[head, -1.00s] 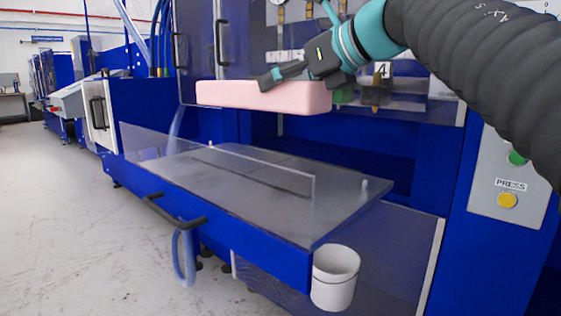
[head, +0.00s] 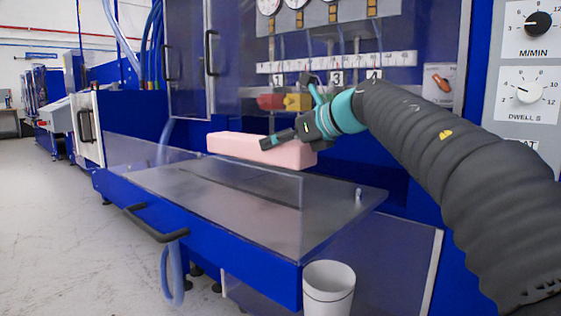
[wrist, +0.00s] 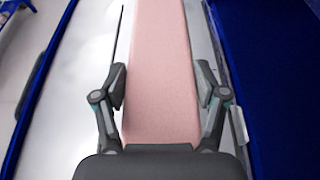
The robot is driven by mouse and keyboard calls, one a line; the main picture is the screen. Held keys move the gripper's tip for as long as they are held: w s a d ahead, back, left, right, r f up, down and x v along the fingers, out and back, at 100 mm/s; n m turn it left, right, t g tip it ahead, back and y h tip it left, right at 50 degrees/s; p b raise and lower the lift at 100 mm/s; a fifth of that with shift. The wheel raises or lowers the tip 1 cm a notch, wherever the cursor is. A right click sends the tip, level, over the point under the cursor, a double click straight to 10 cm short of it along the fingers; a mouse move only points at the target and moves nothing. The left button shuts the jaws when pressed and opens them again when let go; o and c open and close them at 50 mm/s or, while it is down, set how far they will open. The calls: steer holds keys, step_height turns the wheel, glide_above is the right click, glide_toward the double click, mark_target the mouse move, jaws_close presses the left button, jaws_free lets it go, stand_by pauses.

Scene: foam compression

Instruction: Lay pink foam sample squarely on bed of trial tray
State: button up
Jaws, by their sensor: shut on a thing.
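The pink foam sample (head: 240,146) is a long block held level over the back part of the trial tray's grey bed (head: 220,200). My gripper (head: 283,138) is shut on the foam near its right end in the head view. In the wrist view, my gripper's two fingers (wrist: 162,90) stand on either side of the pink foam (wrist: 160,45), which runs away lengthwise between them. The bed shows on the left of the foam in the wrist view, with a dark slot line.
A clear guard panel (head: 250,195) stands along the tray's front edge, with a black handle (head: 155,226) below. A small peg (head: 358,194) stands at the bed's right. A white bin (head: 328,285) stands by the front right corner. Gauges and coloured valves are behind.

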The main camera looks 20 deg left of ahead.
steer(key=shift+w+a+f, duration=0.1)
steer(key=shift+w+f, duration=0.2)
steer(key=shift+f+b, duration=0.7)
steer(key=shift+f, duration=1.15)
steer(key=shift+f, duration=0.15)
steer(key=o, duration=1)
steer(key=shift+c, duration=0.2)
steer(key=v, duration=1.2)
steer(key=shift+s, duration=0.1)
